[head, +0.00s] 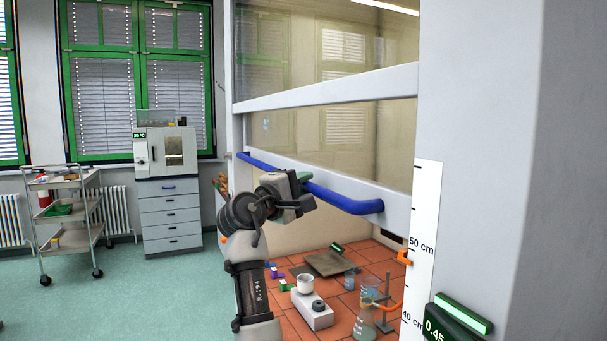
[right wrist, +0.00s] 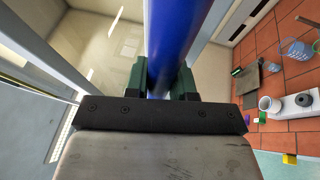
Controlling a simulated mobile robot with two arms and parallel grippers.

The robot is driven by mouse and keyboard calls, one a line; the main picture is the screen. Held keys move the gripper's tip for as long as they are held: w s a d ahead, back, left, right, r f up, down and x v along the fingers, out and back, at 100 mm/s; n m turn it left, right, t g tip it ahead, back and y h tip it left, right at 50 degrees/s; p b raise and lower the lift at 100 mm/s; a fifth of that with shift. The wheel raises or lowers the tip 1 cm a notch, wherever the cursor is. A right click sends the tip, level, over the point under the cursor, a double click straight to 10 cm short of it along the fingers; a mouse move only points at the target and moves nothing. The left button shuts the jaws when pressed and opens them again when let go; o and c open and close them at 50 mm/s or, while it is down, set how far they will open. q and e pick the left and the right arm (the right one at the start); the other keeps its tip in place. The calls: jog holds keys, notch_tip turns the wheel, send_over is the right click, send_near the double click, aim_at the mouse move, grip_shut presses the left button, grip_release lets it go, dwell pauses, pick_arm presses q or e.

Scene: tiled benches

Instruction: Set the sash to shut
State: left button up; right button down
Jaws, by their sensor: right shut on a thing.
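The glass sash (head: 345,135) of the fume hood stands partly raised, with open space between its lower edge and the tiled bench. Its blue handle bar (head: 345,202) runs along the bottom rail. My right gripper (head: 303,190) is at the bar, shut around it. In the right wrist view the blue bar (right wrist: 172,45) passes between the dark green fingers (right wrist: 162,80). A white height scale (head: 424,225) on the right post shows 50 cm and 40 cm marks, with an orange pointer (head: 404,257) just below 50 cm. My left gripper is out of view.
On the red tiles (head: 300,325) under the sash stand a white device (head: 312,309), a flask (head: 365,322), a beaker (head: 370,287), a stand and a grey plate (head: 328,263). A green display (head: 450,325) is on the right post. A trolley (head: 70,210) and an oven cabinet (head: 168,190) stand left.

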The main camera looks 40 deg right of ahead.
pick_arm(q)
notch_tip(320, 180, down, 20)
jog(key=b, duration=1.9)
pick_arm(e)
notch_tip(320, 180, down, 43)
jog(key=b, duration=0.3)
jog(key=shift+f, duration=0.15)
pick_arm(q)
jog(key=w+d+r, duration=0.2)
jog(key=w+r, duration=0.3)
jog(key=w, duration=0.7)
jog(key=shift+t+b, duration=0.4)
pick_arm(e)
jog(key=shift+f, duration=0.3)
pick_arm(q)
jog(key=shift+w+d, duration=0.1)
pick_arm(e)
jog(key=c, duration=1)
grip_release()
jog(key=shift+o, duration=0.2)
